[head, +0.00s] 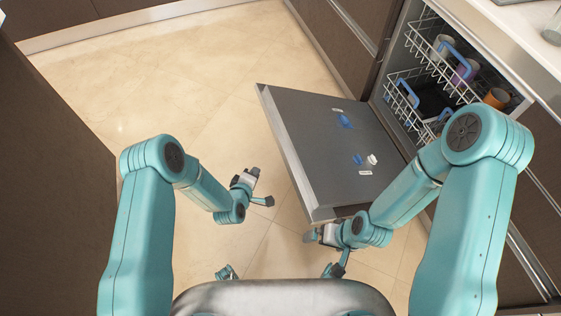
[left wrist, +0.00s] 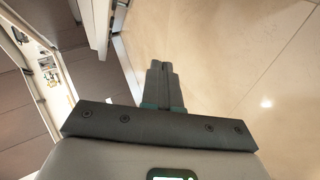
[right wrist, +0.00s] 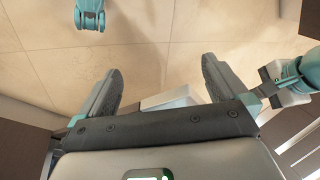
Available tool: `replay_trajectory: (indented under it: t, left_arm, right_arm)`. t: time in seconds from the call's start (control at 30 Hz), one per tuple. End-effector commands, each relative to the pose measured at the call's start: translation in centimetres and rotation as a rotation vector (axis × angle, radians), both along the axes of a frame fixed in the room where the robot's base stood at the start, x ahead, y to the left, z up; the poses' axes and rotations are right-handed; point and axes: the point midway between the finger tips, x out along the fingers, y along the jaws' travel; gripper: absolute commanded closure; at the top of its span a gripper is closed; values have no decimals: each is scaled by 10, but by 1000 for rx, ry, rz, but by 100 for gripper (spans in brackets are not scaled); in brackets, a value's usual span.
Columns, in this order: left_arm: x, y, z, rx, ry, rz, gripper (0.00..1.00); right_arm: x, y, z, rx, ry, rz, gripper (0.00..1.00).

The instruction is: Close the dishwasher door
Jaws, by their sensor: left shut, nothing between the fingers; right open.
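The dishwasher door (head: 315,125) hangs open in the head view, its grey inner face up and its free edge toward the left. The dishwasher (head: 440,85) behind it shows its racks. My left gripper (head: 254,173) is left of the door, over the floor and apart from it. Its fingers are shut and empty in the left wrist view (left wrist: 163,85). My right gripper (head: 312,236) is low by the door's near corner, partly hidden by my arm. Its fingers are spread in the right wrist view (right wrist: 158,88); contact with the door cannot be told.
Cups (head: 466,70) and blue items stand in the racks. Small blue and white parts (head: 371,159) are on the door's inner face. A brown cabinet side (head: 55,150) stands at the left. The tiled floor (head: 180,75) left of the door is clear.

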Motion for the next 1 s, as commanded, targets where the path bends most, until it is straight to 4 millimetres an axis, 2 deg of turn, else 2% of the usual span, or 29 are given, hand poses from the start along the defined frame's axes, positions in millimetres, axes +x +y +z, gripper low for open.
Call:
replay_trajectory:
  t: [0.03, 0.17, 0.2, 0.27, 0.4, 0.5, 0.6, 0.77, 0.87, 1.0]
  left_arm:
    - [12, -7, -30, -59, -53, 37, 100]
    - [43, -23, -68, -284, -227, 145, 100]
    - [50, -29, -80, -377, -290, 173, 100]
    - [58, -37, -97, -532, -391, 203, 100]
    - [57, -54, -125, -909, -598, 199, 100]
    - [44, -62, -137, -1135, -700, 150, 100]
    - [32, -66, -142, -1293, -760, 95, 100]
    - [23, -67, -139, -1400, -798, 49, 100]
    - [29, -68, -131, -1407, -801, 45, 100]
    - [49, -70, -114, -1406, -803, 46, 100]
  right_arm:
    - [2, -1, -30, -1, -6, -3, 0]
    - [9, -3, -79, -5, -26, -12, 0]
    - [12, -4, -97, -7, -33, -16, 0]
    - [16, -5, -124, -9, -44, -23, 0]
    - [24, -9, -177, -15, -69, -32, 0]
    - [28, -11, -204, -17, -83, -37, 0]
    - [31, -12, -218, -19, -93, -38, 0]
    - [33, -13, -223, -20, -99, -41, 0]
    - [33, -13, -222, -21, -100, -41, 0]
    - [34, -13, -222, -21, -102, -42, 0]
